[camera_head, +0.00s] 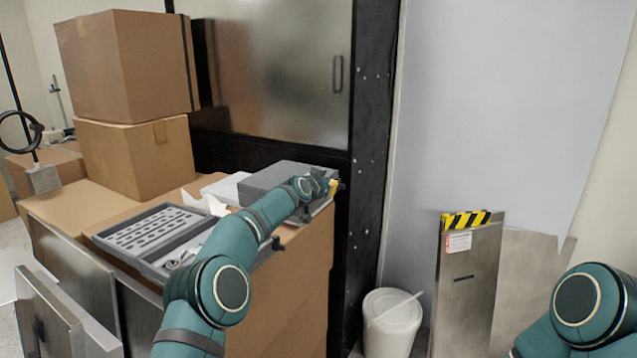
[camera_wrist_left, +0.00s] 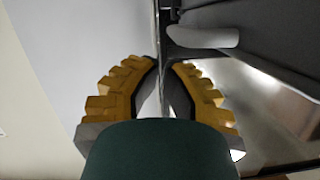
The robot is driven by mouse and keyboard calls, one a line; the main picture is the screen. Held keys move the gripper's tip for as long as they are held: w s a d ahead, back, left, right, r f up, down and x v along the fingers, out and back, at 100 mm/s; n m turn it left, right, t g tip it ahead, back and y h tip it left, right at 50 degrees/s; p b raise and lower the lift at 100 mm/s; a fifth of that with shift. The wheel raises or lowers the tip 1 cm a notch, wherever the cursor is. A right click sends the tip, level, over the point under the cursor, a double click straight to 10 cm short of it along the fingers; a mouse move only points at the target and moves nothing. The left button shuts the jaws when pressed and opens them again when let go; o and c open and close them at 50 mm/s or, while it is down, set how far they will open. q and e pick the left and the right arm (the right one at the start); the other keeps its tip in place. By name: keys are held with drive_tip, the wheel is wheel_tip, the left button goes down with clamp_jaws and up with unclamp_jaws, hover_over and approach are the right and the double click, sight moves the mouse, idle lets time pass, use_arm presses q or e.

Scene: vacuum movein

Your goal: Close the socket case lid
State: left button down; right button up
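An open dark grey case (camera_head: 160,262) lies on the cardboard box, with a light grey insert full of round holes (camera_head: 150,230) and loose metal pieces at its near right. A closed-looking grey box (camera_head: 280,176) sits behind it; I cannot tell whether it belongs to the case. My left gripper (camera_head: 333,187) is at this box's right end. In the left wrist view my gripper (camera_wrist_left: 164,66) has its yellow fingers apart, with a thin edge showing between them. A dark grey surface with a light grey tab (camera_wrist_left: 200,38) is beside the right finger; contact is unclear. My right gripper is out of view.
Stacked cardboard boxes (camera_head: 135,158) stand at the left. A black-framed metal panel (camera_head: 270,75) rises behind the work area. A white bucket (camera_head: 392,322) and metal panels (camera_head: 468,290) stand at the lower right. Metal sheets (camera_head: 70,322) lean at the lower left.

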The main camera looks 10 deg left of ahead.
use_arm(q)
drive_tip(key=d+r+b+v, duration=0.1)
drive_tip(key=r+b+v, duration=0.1)
drive_tip(key=v, duration=0.8)
drive_tip(key=s+d+f+n+g, duration=0.15)
drive_tip(key=s+f, duration=0.35)
drive_tip(key=f, duration=0.5)
drive_tip(key=s+f+n+g, duration=0.1)
drive_tip(key=s+f+g, duration=0.3)
drive_tip(key=f, duration=0.6)
drive_tip(key=s+d+f+n+g, duration=0.1)
drive_tip(key=s+f, duration=0.5)
drive_tip(key=f, duration=0.4)
drive_tip(key=s+f+n+g, duration=0.1)
drive_tip(key=s+f, duration=0.4)
drive_tip(key=s, duration=0.5)
drive_tip(key=s+a+f+n+g, duration=0.1)
drive_tip(key=s+f, duration=0.4)
drive_tip(key=s, duration=0.5)
drive_tip(key=s+f+n+g+y, duration=0.1)
drive_tip(key=s+f+g, duration=0.3)
drive_tip(key=s, duration=0.7)
drive_tip(key=shift+a+f+n, duration=0.3)
drive_tip(key=shift+f+n, duration=0.45)
drive_tip(key=shift+f, duration=0.05)
